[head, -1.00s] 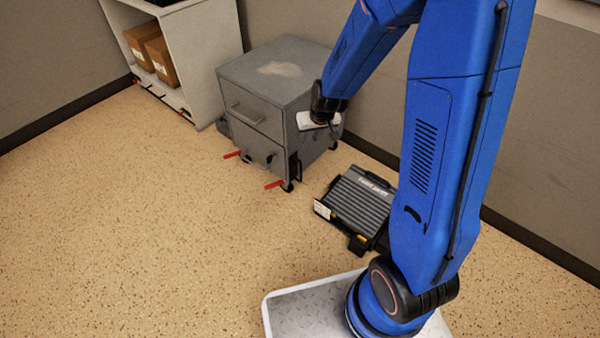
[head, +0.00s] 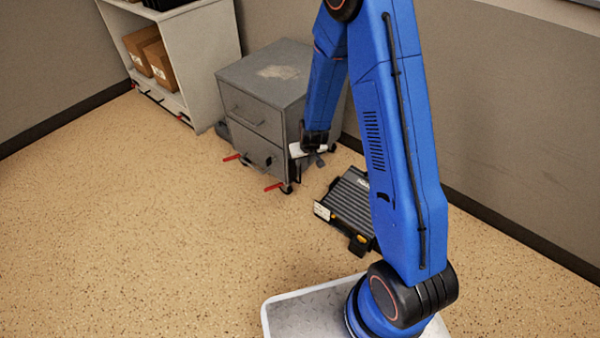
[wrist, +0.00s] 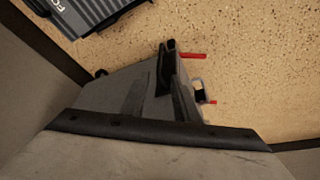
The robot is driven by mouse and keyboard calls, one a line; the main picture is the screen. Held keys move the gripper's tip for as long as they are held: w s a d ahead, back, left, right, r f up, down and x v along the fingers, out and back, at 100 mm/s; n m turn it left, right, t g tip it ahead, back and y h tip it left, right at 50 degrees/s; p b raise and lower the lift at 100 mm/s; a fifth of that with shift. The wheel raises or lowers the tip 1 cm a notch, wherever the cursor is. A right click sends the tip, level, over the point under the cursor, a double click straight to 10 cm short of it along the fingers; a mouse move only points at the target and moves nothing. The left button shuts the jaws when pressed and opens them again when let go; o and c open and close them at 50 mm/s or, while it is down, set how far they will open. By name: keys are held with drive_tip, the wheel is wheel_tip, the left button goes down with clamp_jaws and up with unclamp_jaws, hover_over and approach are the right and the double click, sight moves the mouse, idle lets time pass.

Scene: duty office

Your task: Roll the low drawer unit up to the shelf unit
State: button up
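The low drawer unit (head: 254,110), grey with two drawers and a worn patch on top, stands on casters against the wall. Two red levers (head: 273,186) stick out low at its front. The shelf unit (head: 205,65), pale grey, stands to its left at the back. My gripper (head: 318,160) is low beside the drawer unit's right side, near its front corner; contact cannot be told.
A black and grey ribbed case (head: 350,205) lies on the floor right of the drawer unit, near my base; it also shows in the wrist view (wrist: 90,12). Cardboard boxes (head: 160,65) sit in the shelf unit. The floor (head: 130,220) at left and front is clear.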

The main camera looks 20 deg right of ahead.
hover_over(300, 181)
drive_tip(key=f, duration=1.3)
drive_tip(key=shift+w+d, duration=0.1)
drive_tip(key=shift+w, duration=0.15)
clamp_jaws()
